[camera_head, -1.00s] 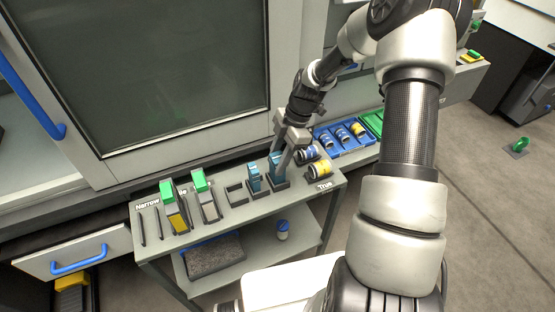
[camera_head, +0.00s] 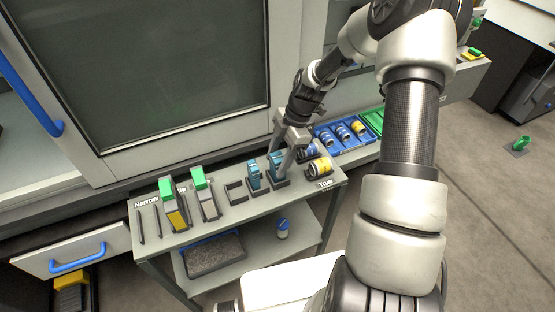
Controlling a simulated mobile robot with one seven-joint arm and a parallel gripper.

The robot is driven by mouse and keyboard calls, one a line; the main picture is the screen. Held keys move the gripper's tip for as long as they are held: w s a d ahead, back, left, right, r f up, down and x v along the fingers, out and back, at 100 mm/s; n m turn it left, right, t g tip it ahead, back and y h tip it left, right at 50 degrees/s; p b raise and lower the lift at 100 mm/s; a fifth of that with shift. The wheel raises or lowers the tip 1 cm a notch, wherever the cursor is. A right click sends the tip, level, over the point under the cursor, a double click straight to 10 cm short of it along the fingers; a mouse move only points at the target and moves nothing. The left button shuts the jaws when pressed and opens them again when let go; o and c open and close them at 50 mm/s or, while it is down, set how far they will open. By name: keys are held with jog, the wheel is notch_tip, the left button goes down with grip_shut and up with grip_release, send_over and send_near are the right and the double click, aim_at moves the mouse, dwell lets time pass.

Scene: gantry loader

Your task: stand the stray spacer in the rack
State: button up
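Several holders stand in a row on the grey bench top (camera_head: 225,220). Two teal blocks stand upright in dark holders, one left (camera_head: 254,176) and one right (camera_head: 278,168). A U-shaped dark holder (camera_head: 236,194) beside them is empty. My gripper (camera_head: 281,156) points down at the right teal block, its fingers close around or beside it. I cannot tell whether they touch it. Two green-topped blocks, left (camera_head: 167,190) and right (camera_head: 199,180), stand or lean in holders near the "Narrow" label. No piece is clearly identifiable as the stray spacer.
Blue-and-yellow banded cylinders (camera_head: 319,166) lie by the "True" label. A blue tray (camera_head: 323,131) with several cylinders is behind right. The lower shelf carries a tray of dark foam (camera_head: 214,255) and a blue-capped cylinder (camera_head: 282,229). A cabinet door (camera_head: 150,60) rises behind.

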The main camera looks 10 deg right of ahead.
jog(key=shift+o, duration=0.3)
jog(key=p+v, duration=0.1)
jog(key=v, duration=1.6)
jog(key=shift+r, duration=0.25)
notch_tip(320, 180, up, 7)
jog(key=p, duration=0.5)
